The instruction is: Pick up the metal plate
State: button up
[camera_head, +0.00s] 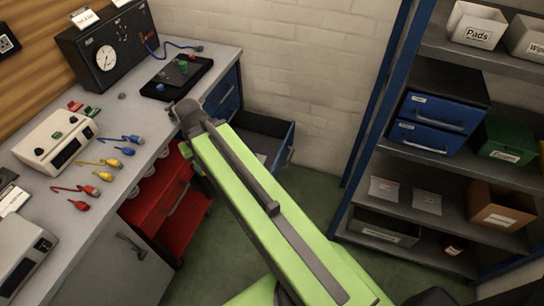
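My green arm reaches from the bottom right up to the left. At its far end is a grey wrist part, where my gripper (186,110) sits against the bench edge. Its fingers cannot be made out, so whether it is open or shut does not show. I cannot clearly identify the metal plate. A small flat light-grey patch (262,158) shows inside the open dark drawer (284,147) behind my arm; I cannot tell whether it is the plate. My arm hides part of that drawer.
The grey workbench (110,130) at left holds a gauge box (105,55), a black board (177,77), a meter (55,142) and coloured cables. A red drawer unit (165,205) stands below it. A blue-framed shelf (440,170) with bins stands right. Green floor between is clear.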

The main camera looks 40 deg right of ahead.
aim_at(261, 158)
jog(key=u, duration=0.45)
jog(key=k, duration=0.55)
jog(key=z, duration=1.25)
jog(key=i, duration=0.5)
jog(key=z, duration=0.05)
